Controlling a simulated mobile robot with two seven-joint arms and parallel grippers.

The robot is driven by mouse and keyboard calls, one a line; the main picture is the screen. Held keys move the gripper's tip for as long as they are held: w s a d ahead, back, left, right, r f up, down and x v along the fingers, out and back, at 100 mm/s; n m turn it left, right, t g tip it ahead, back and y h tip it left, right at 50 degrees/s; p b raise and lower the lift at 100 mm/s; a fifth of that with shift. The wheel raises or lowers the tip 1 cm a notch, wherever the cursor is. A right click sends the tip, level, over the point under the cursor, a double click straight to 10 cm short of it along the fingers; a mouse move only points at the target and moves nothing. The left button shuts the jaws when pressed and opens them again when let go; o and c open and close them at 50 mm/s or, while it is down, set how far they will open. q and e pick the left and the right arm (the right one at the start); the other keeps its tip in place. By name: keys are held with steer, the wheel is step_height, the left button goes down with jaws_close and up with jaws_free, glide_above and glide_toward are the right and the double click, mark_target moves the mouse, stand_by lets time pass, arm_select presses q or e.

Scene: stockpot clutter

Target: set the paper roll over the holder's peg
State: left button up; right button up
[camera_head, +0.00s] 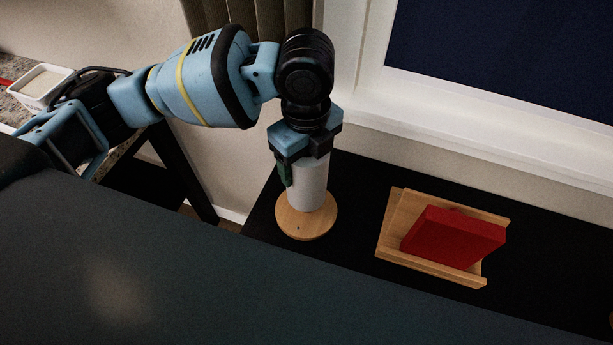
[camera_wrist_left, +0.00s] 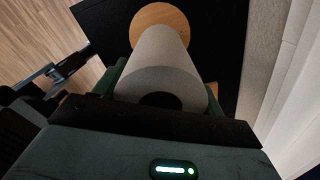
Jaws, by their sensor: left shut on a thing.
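The white paper roll (camera_head: 309,187) stands upright over the round wooden base of the holder (camera_head: 317,227). My left gripper (camera_head: 301,165) is above the base and shut on the upper part of the roll. In the left wrist view the roll (camera_wrist_left: 168,58) lies between the fingers, its dark core opening facing the camera, with the wooden base (camera_wrist_left: 160,14) beyond its far end. The peg does not show in either view. I cannot tell whether the roll's lower end touches the base. My right gripper is not in view.
A wooden stand (camera_head: 395,225) with a red block-like object (camera_head: 452,236) is to the right on the black table (camera_head: 350,185). The window wall runs behind. A white container (camera_head: 45,85) sits on a counter at far left.

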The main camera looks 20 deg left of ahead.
arm_select(q)
step_height(320, 180, down, 6)
steer(key=shift+r+b, duration=0.1)
steer(key=shift+b, duration=0.25)
steer(key=shift+f, duration=0.2)
steer(key=o, duration=1)
